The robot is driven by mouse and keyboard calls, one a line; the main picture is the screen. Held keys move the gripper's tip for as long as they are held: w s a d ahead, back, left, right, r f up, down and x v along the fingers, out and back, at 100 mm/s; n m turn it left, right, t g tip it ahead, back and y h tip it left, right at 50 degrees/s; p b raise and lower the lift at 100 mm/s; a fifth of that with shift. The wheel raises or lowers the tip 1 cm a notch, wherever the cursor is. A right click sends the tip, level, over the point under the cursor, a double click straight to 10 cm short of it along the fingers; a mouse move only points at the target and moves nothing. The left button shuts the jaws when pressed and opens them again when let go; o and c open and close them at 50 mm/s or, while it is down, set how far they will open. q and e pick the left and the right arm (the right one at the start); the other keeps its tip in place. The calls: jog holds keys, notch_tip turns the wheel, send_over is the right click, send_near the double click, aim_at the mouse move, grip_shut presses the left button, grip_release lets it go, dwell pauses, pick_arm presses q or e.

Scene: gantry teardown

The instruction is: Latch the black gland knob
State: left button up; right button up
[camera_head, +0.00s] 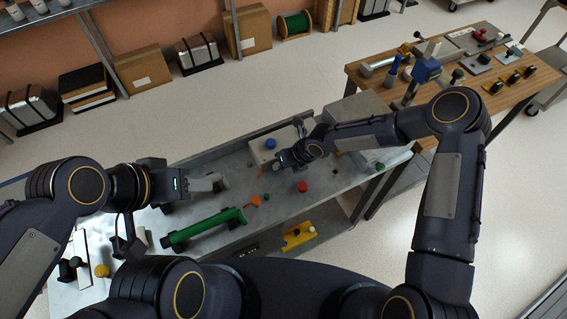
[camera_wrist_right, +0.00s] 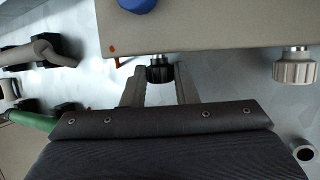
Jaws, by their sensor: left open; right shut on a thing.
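The black gland knob (camera_wrist_right: 160,70) shows in the right wrist view on the edge of a beige box (camera_wrist_right: 210,25). My right gripper (camera_wrist_right: 160,88) has one finger on each side of the knob and is shut on it. In the head view the right gripper (camera_head: 283,158) is at the front of the box (camera_head: 262,152), and the knob is hidden there. My left gripper (camera_head: 184,184) is open beside a grey pipe piece (camera_head: 207,183) over the left part of the bench; its fingertips are hard to make out.
A pale knob (camera_wrist_right: 295,68) is on the same box edge, with a blue knob (camera_head: 270,143) on top. A green cylinder (camera_head: 207,229) lies on the grey bench (camera_head: 325,190). A red knob (camera_head: 302,187) stands near the middle. A wooden table (camera_head: 455,100) stands at right.

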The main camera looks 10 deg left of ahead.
jog(key=o, duration=1)
jog(key=b+v, duration=0.1)
jog(key=v, duration=0.7)
jog(key=shift+f, duration=0.1)
